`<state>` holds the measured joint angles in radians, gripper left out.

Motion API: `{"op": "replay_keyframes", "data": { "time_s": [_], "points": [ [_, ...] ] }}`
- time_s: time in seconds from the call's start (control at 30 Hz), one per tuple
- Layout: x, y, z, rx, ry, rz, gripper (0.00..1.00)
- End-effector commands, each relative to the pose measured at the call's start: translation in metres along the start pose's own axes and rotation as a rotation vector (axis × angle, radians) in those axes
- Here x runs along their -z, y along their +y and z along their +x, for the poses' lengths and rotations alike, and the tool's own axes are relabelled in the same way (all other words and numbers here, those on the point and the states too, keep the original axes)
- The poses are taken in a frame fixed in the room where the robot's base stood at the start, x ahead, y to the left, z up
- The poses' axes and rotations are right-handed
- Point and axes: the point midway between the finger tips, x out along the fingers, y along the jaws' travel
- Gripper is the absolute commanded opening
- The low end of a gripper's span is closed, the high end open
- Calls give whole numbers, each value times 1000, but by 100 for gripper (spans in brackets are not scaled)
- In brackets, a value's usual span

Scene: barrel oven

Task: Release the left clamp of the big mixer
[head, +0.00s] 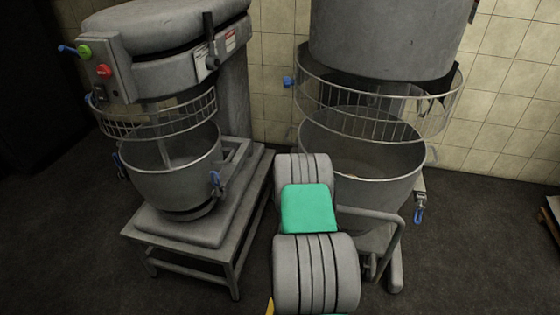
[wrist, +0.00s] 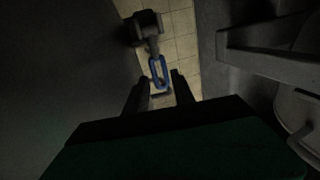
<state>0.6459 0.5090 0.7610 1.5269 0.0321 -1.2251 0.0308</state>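The big mixer (head: 385,45) stands at the right of the head view, with its wide bowl (head: 365,170) below a wire guard. A blue loop-shaped clamp handle (wrist: 160,66) on a dark clamp body (wrist: 146,27) shows in the wrist view. My gripper (wrist: 159,77) is open, with one finger on each side of the handle's near end; I cannot tell whether either finger touches it. In the head view my own arm covers the left lower side of the big bowl, so the left clamp and my gripper are hidden there.
The big mixer's right clamp (head: 419,212) hangs with a blue handle. A smaller mixer (head: 170,60) on a metal stand (head: 180,250) is at the left, close to my arm. A tiled wall is behind. Dark floor is open at the right.

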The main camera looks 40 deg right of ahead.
Motion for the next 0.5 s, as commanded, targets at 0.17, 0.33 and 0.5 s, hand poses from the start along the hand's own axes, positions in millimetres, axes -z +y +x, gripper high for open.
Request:
{"op": "replay_keyframes", "data": {
  "time_s": [0.17, 0.33, 0.5],
  "points": [
    [0, 0, 28, 0, 5, -1, 30],
    [0, -2, 60, 2, 3, -1, 30],
    [2, -3, 75, 4, 1, 0, 30]
  ]
}}
